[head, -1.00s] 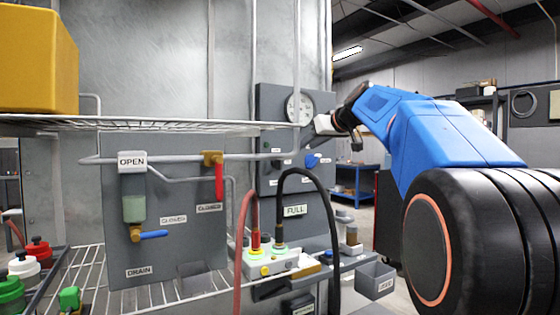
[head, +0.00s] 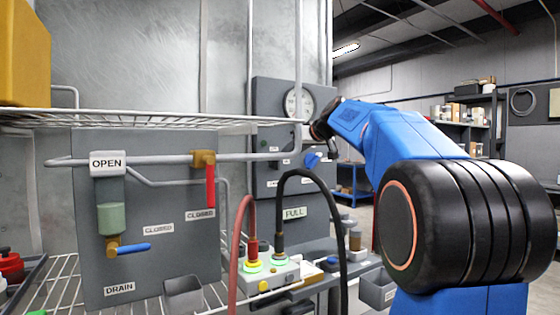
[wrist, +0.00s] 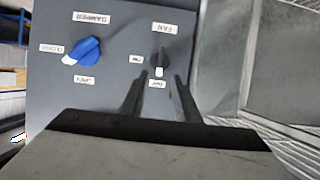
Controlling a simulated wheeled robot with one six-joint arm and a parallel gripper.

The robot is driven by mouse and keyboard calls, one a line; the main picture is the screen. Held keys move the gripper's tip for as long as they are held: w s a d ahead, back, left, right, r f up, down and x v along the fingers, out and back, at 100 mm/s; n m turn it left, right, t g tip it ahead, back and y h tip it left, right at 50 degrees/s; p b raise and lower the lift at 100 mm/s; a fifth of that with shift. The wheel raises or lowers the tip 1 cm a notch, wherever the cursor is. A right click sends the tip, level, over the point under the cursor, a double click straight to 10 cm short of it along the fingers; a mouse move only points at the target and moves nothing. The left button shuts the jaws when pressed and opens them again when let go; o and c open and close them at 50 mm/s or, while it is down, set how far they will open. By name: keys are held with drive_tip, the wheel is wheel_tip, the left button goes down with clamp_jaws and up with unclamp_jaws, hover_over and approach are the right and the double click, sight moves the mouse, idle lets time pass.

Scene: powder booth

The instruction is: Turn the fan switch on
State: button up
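The fan switch (wrist: 159,60) is a small dark knob with a white tip on the grey control panel (wrist: 115,25). In the wrist view it sits under the upside-down FAN label, its white tip pointing down toward a small label too blurred to read. My gripper (wrist: 160,76) is open, its two dark fingers apart on either side of the switch in the picture. I cannot tell whether they touch it. In the head view the panel (head: 268,100) stands behind my gripper (head: 298,140), which is small and partly hidden, and the switch is not clear there.
A blue damper knob (wrist: 84,51) is beside the switch; it also shows in the head view (head: 312,160). A round gauge (head: 297,103) is above. A wire shelf (head: 150,121), pipes and a black hose (head: 340,215) stand in front of the panel.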

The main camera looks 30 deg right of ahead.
sight(279, 159)
drive_tip(key=x, duration=0.9)
drive_tip(key=shift+w+f, duration=0.15)
drive_tip(key=shift+w, duration=0.1)
drive_tip(key=shift+c, duration=0.2)
clamp_jaws()
